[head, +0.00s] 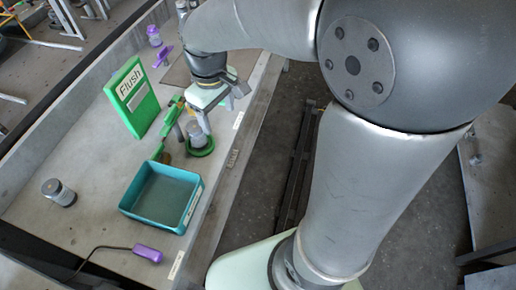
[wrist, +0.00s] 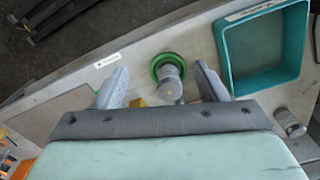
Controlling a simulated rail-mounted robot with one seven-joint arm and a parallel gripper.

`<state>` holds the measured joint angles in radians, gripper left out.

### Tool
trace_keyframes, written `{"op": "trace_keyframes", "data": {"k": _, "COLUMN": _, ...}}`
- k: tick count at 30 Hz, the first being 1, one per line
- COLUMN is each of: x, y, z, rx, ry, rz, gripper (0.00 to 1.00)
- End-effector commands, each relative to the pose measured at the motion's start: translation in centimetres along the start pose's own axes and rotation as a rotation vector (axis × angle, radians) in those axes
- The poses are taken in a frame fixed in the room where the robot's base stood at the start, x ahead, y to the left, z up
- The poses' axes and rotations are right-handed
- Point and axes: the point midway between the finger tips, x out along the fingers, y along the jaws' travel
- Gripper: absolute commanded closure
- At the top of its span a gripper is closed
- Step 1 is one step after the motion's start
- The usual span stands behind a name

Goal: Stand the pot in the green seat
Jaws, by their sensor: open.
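A grey, lidded pot (head: 195,129) stands at the round green seat (head: 209,150) near the table's right edge in the head view. In the wrist view the pot (wrist: 171,88) shows from above, its base inside the ring of the green seat (wrist: 157,60). It looks upright, but whether it sits fully down I cannot tell. My gripper (head: 192,125) is open above the seat. In the wrist view my gripper (wrist: 160,88) has one finger on each side of the pot, with visible gaps. Its fingers partly hide the pot in the head view.
A teal tray (head: 127,207) stands close to the seat. A green "Flush" sign (head: 131,97), a green tool-like part (head: 172,115) and purple items (head: 148,253) are also on the table. Its left middle is clear.

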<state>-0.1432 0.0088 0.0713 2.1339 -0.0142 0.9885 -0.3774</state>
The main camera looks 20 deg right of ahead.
Motion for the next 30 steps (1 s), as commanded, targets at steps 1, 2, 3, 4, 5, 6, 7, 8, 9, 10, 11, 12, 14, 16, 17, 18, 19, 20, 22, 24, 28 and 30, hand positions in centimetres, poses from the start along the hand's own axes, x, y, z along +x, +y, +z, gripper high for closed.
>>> {"op": "trace_keyframes", "data": {"k": 1, "x": -0.1, "y": -0.1, "z": 3.3, "rx": 0.102, "ry": 0.006, "rz": 0.004, "gripper": 0.34}}
{"op": "trace_keyframes", "data": {"k": 2, "x": 0.0, "y": -0.2, "z": 5.0, "rx": 0.164, "ry": 0.008, "rz": 0.004, "gripper": 0.34}}
{"op": "trace_keyframes", "data": {"k": 3, "x": 0.2, "y": -0.5, "z": 7.1, "rx": 0.243, "ry": 0.011, "rz": 0.003, "gripper": 0.34}}
{"op": "trace_keyframes", "data": {"k": 4, "x": 0.4, "y": -0.7, "z": 8.6, "rx": 0.299, "ry": 0.014, "rz": 0.002, "gripper": 0.34}}
{"op": "trace_keyframes", "data": {"k": 5, "x": 0.7, "y": -1.0, "z": 9.9, "rx": 0.349, "ry": 0.016, "rz": 0.000, "gripper": 0.34}}
{"op": "trace_keyframes", "data": {"k": 6, "x": 1.1, "y": -1.4, "z": 11.5, "rx": 0.410, "ry": 0.018, "rz": -0.003, "gripper": 0.34}}
{"op": "trace_keyframes", "data": {"k": 7, "x": 1.3, "y": -1.6, "z": 12.5, "rx": 0.450, "ry": 0.020, "rz": -0.006, "gripper": 0.34}}
{"op": "trace_keyframes", "data": {"k": 8, "x": 1.6, "y": -1.9, "z": 13.3, "rx": 0.484, "ry": 0.021, "rz": -0.008, "gripper": 0.34}}
{"op": "trace_keyframes", "data": {"k": 9, "x": 1.9, "y": -2.1, "z": 14.1, "rx": 0.520, "ry": 0.023, "rz": -0.010, "gripper": 0.34}}
{"op": "trace_keyframes", "data": {"k": 10, "x": 2.0, "y": -2.3, "z": 14.6, "rx": 0.540, "ry": 0.023, "rz": -0.012, "gripper": 0.34}}
{"op": "trace_keyframes", "data": {"k": 11, "x": 2.2, "y": -2.4, "z": 14.9, "rx": 0.555, "ry": 0.023, "rz": -0.013, "gripper": 0.34}}
{"op": "trace_keyframes", "data": {"k": 12, "x": 2.3, "y": -2.5, "z": 15.2, "rx": 0.567, "ry": 0.024, "rz": -0.014, "gripper": 0.34}}
{"op": "trace_keyframes", "data": {"k": 14, "x": 2.4, "y": -2.6, "z": 15.4, "rx": 0.576, "ry": 0.023, "rz": -0.015, "gripper": 0.34}}
{"op": "trace_keyframes", "data": {"k": 16, "x": 2.4, "y": -2.6, "z": 15.3, "rx": 0.575, "ry": 0.022, "rz": -0.015, "gripper": 0.34}}
{"op": "trace_keyframes", "data": {"k": 17, "x": 2.4, "y": -2.6, "z": 15.3, "rx": 0.574, "ry": 0.022, "rz": -0.015, "gripper": 0.34}}
{"op": "trace_keyframes", "data": {"k": 18, "x": 2.4, "y": -2.6, "z": 15.3, "rx": 0.574, "ry": 0.022, "rz": -0.015, "gripper": 0.34}}
{"op": "trace_keyframes", "data": {"k": 19, "x": 2.4, "y": -2.6, "z": 15.3, "rx": 0.573, "ry": 0.022, "rz": -0.015, "gripper": 0.34}}
{"op": "trace_keyframes", "data": {"k": 20, "x": 2.4, "y": -2.6, "z": 15.3, "rx": 0.573, "ry": 0.022, "rz": -0.015, "gripper": 0.34}}
{"op": "trace_keyframes", "data": {"k": 22, "x": 2.3, "y": -2.6, "z": 15.3, "rx": 0.572, "ry": 0.022, "rz": -0.015, "gripper": 0.34}}
{"op": "trace_keyframes", "data": {"k": 24, "x": 2.3, "y": -2.5, "z": 15.3, "rx": 0.572, "ry": 0.022, "rz": -0.015, "gripper": 0.34}}
{"op": "trace_keyframes", "data": {"k": 28, "x": 2.3, "y": -2.5, "z": 15.3, "rx": 0.571, "ry": 0.022, "rz": -0.015, "gripper": 0.34}}
{"op": "trace_keyframes", "data": {"k": 30, "x": 2.3, "y": -2.5, "z": 15.3, "rx": 0.570, "ry": 0.022, "rz": -0.015, "gripper": 0.34}}
